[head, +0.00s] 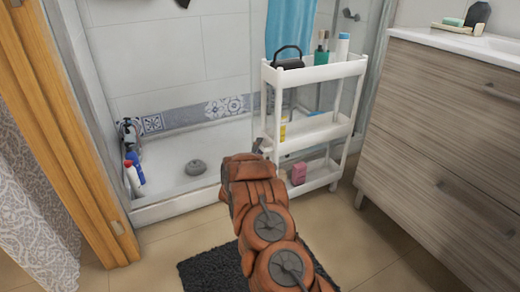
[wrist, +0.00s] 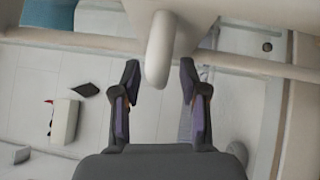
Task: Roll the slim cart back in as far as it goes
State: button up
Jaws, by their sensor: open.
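The slim white cart (head: 312,72) has three shelves and stands upright in front of the shower glass, left of the wooden vanity. Bottles and a black handled item are on its top shelf, and a pink item is on its bottom shelf. My gripper (head: 262,148) is at the cart's near left side, partly hidden behind my orange arm in the head view. In the wrist view my gripper (wrist: 160,82) is open. A white rounded handle-like part (wrist: 160,50) of the cart lies between its fingertips, with visible gaps on both sides.
The wooden vanity (head: 450,110) is close on the right, with a narrow gap to the cart. The shower tray (head: 180,180) with its raised edge is behind and left. A dark mat (head: 215,268) lies on the tiled floor in front. A patterned curtain (head: 35,180) hangs at left.

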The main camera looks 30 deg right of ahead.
jog(key=shift+w+d+r, duration=0.15)
jog(key=shift+w+d, duration=0.05)
jog(key=shift+d, duration=0.1)
grip_shut()
dwell(0.6)
